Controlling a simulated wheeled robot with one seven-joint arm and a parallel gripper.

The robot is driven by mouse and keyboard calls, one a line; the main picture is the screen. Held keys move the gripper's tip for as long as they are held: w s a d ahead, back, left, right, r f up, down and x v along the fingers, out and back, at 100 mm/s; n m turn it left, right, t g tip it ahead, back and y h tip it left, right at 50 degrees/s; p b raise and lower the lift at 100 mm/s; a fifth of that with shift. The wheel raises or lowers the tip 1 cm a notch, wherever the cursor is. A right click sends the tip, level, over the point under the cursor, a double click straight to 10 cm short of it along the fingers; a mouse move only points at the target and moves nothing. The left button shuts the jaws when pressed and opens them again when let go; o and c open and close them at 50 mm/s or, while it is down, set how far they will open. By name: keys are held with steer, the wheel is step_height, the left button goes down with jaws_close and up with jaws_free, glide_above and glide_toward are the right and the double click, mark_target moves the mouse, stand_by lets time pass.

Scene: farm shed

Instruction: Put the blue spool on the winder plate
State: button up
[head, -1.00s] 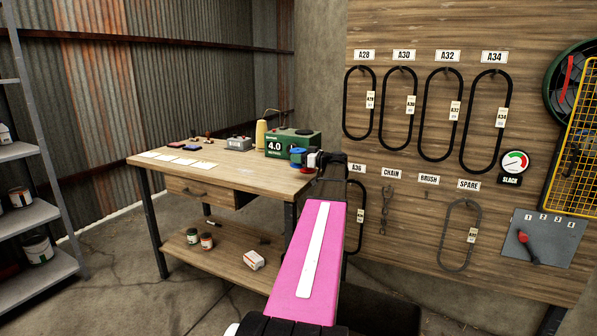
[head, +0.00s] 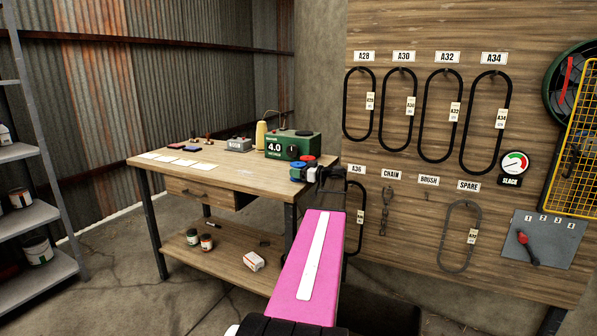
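The blue spool (head: 297,172) is at the right end of the workbench top, in front of the green machine marked 4.0 (head: 292,145). My gripper (head: 308,173) is right at the blue spool, at the far end of my pink arm. It appears shut on the spool, but its fingertips are small and partly hidden. A small red thing (head: 309,160) shows just behind and above the gripper. The winder plate cannot be made out; it may be hidden behind the gripper and spool. Whether the spool touches anything below it cannot be told.
A pegboard wall (head: 420,120) with hanging belts stands close on the right. The bench's front middle is clear.

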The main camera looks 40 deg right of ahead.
steer(key=v, duration=1)
steer(key=shift+d+f, duration=0.3)
steer(key=shift+f, duration=0.15)
steer(key=o, duration=0.4)
steer(key=shift+s, duration=0.1)
steer(key=shift+c, duration=0.2)
steer(key=shift+w+a+r+n, duration=0.3)
steer(key=shift+w+a+n, duration=0.8)
steer(key=shift+n, duration=4.85)
steer(key=shift+w+a+r+n, duration=0.4)
steer(key=shift+w+n, duration=1.35)
steer(key=shift+n, duration=4.25)
steer(key=shift+w+a+r+n, duration=0.2)
steer(key=shift+w+a+n, duration=0.95)
steer(key=shift+n, duration=4.8)
